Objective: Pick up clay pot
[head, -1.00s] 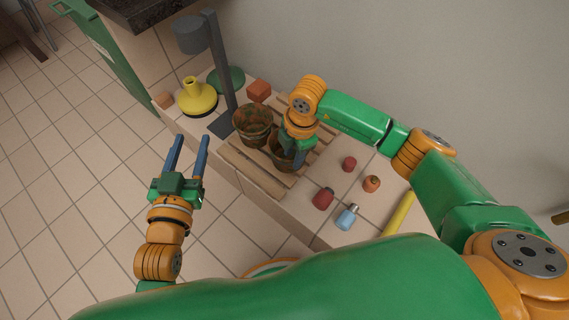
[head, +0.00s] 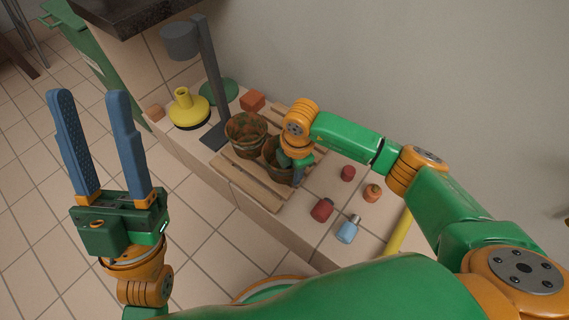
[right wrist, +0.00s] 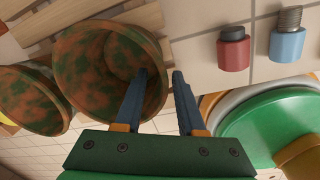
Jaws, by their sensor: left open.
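Two clay pots with mottled brown and green sides stand on the wooden slats. The left pot (head: 246,136) is clear of both grippers. The right pot (head: 273,172) is partly covered by my right arm in the head view. In the right wrist view this pot (right wrist: 85,75) shows its open mouth. My right gripper (right wrist: 159,73) is open there, one finger over the pot's mouth and the other outside its rim, with a gap between them. In the head view its fingers are mostly hidden. My left gripper (head: 88,95) is open and empty above the floor, left of the counter.
A grey lamp-like stand (head: 212,85), a yellow flask (head: 187,108) and an orange block (head: 253,101) are behind the pots. A red jar (head: 321,209), a blue bottle (head: 348,229) and small round items (head: 372,193) lie to the right. The wall closes off the back.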

